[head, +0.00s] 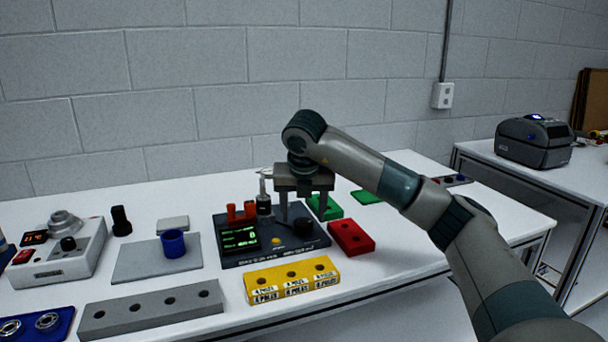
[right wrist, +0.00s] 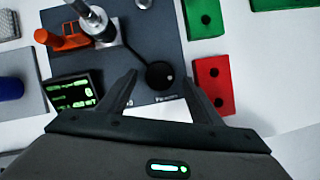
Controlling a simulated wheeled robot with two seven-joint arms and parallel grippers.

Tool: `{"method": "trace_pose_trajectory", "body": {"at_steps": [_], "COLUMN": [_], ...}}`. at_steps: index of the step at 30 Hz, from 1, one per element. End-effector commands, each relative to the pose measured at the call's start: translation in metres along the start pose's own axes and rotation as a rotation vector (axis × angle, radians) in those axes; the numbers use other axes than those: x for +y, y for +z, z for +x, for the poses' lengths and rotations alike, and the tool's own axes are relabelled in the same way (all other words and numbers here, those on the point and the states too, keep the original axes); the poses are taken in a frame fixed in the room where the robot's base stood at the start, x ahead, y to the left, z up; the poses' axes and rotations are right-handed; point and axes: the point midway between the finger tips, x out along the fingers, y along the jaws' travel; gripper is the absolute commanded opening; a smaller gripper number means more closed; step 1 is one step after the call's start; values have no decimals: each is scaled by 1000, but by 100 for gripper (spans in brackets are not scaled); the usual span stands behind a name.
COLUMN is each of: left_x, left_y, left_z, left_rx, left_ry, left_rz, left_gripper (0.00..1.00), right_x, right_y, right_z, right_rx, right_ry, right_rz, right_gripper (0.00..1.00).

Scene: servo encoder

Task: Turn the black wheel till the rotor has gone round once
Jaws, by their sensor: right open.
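The black wheel (right wrist: 159,75) is a small round knob on the dark grey encoder board (head: 290,254). In the head view the wheel (head: 302,225) shows partly, under my right gripper (head: 304,208). In the right wrist view my right gripper (right wrist: 160,92) is open, with its fingertips to either side of the wheel and nothing held. The rotor seems to be the upright metal shaft on a dark body (head: 264,200), left of the gripper; it also shows in the right wrist view (right wrist: 97,22). A green-lit display (head: 240,237) sits on the board. My left gripper is not in view.
Orange terminals (head: 241,212) stand on the board near the rotor. A red block (head: 351,237) lies right of the board, a yellow block (head: 291,280) in front, and a green block (head: 325,207) behind. A blue cup (head: 173,243) stands on a grey plate to the left.

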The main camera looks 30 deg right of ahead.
Motion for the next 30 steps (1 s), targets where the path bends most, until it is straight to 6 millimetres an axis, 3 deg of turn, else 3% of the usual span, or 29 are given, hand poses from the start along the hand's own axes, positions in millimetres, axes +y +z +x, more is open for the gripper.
{"method": "trace_pose_trajectory", "body": {"at_steps": [9, 13, 21, 30], "left_x": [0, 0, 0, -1], "left_y": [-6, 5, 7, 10], "left_z": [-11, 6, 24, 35], "left_rx": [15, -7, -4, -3], "left_ry": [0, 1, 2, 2], "left_rz": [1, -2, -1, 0], "left_gripper": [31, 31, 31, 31], "right_x": [0, 0, 0, 0], "right_y": [2, 2, 2, 1], "right_z": [-62, -84, -124, -149], "right_rx": [-6, -5, -4, -2], "right_ry": [3, 1, 1, 0], "right_rz": [0, 0, 1, 1], "right_gripper": [59, 59, 59, 59]}}
